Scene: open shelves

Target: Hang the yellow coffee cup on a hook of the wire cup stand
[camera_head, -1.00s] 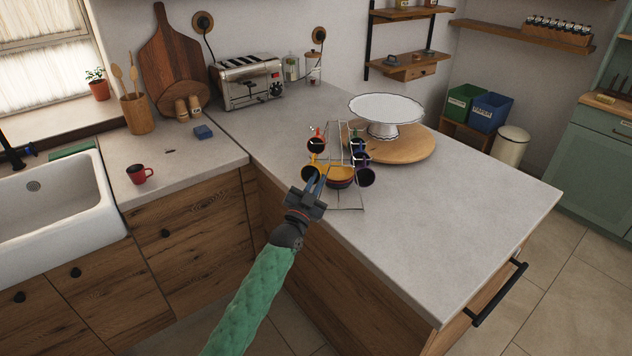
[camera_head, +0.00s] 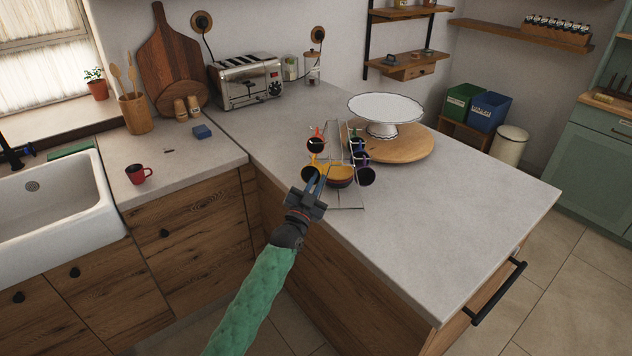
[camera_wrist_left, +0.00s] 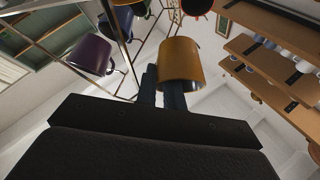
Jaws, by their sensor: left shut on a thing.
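The yellow coffee cup (camera_head: 316,167) is at the left side of the wire cup stand (camera_head: 347,206), partly hidden by my left gripper (camera_head: 315,184). In the left wrist view the yellow cup (camera_wrist_left: 181,62) is between the tips of my left gripper (camera_wrist_left: 170,92), which is shut on it. The cup is close to the stand's wires (camera_wrist_left: 122,38); I cannot tell whether it hangs on a hook. Several other cups hang on the stand, including a purple one (camera_wrist_left: 91,54). My right gripper is not in view.
A white cake stand (camera_head: 386,108) on a round wooden board (camera_head: 412,150) is just behind the wire stand. A red cup (camera_head: 139,174) stands on the left counter near the sink. A toaster (camera_head: 248,83) is at the back. The front right counter is clear.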

